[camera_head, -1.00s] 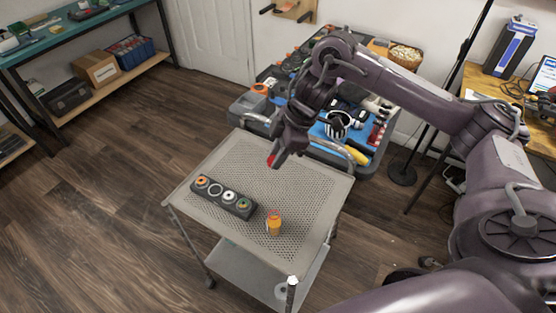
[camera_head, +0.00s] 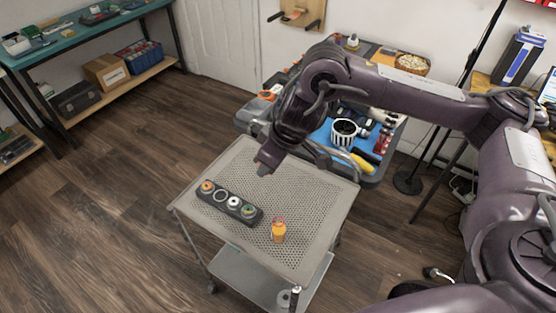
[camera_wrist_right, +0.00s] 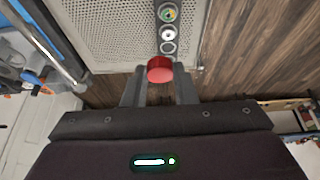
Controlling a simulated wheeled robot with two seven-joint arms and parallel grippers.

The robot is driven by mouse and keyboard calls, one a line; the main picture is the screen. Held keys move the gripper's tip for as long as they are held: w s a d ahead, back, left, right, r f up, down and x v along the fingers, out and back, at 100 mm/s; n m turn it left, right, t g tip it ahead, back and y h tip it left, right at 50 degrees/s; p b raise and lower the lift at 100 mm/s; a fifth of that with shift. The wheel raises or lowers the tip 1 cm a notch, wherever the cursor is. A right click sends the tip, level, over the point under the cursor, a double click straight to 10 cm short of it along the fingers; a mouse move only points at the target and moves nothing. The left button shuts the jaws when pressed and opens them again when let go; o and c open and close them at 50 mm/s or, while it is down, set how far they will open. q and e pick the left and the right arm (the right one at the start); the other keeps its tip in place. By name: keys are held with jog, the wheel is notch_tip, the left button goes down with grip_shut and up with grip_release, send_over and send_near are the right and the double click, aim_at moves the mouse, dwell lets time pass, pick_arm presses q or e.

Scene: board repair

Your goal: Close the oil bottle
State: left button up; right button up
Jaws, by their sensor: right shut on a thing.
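The oil bottle (camera_head: 278,232), small with orange contents and a clear upper part, stands upright on the perforated top of the cart (camera_head: 300,190). My right gripper (camera_head: 265,168) is above the cart's back part, behind and apart from the bottle. In the right wrist view it is shut on a red round cap (camera_wrist_right: 160,70), held between the fingertips. In the head view the cap is hidden by the gripper. The bottle does not show in the wrist view. My left gripper is not in view.
A dark holder (camera_head: 228,206) with several round, coloured parts lies on the cart, left of the bottle. A toolbox with a blue tray (camera_head: 320,136) stands right behind the cart. Bare cart top lies between my right gripper and the bottle.

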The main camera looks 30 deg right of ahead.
jog(key=m, duration=0.1)
jog(key=a+r+m+h, duration=0.1)
jog(key=m, duration=0.1)
jog(key=shift+s, duration=0.15)
jog(key=shift+s+a+r+m+t+h, duration=0.1)
jog(key=shift+m+h, duration=0.15)
jog(key=shift+m, duration=0.35)
jog(key=shift+s+d+r+m+t+h, duration=0.1)
jog(key=shift+s+r+m+h, duration=0.1)
jog(key=shift+m, duration=0.4)
jog(key=shift+s+a+r+m+t+h, duration=0.1)
jog(key=shift+m+h, duration=0.15)
jog(key=shift+m, duration=0.35)
jog(key=shift+f, duration=0.1)
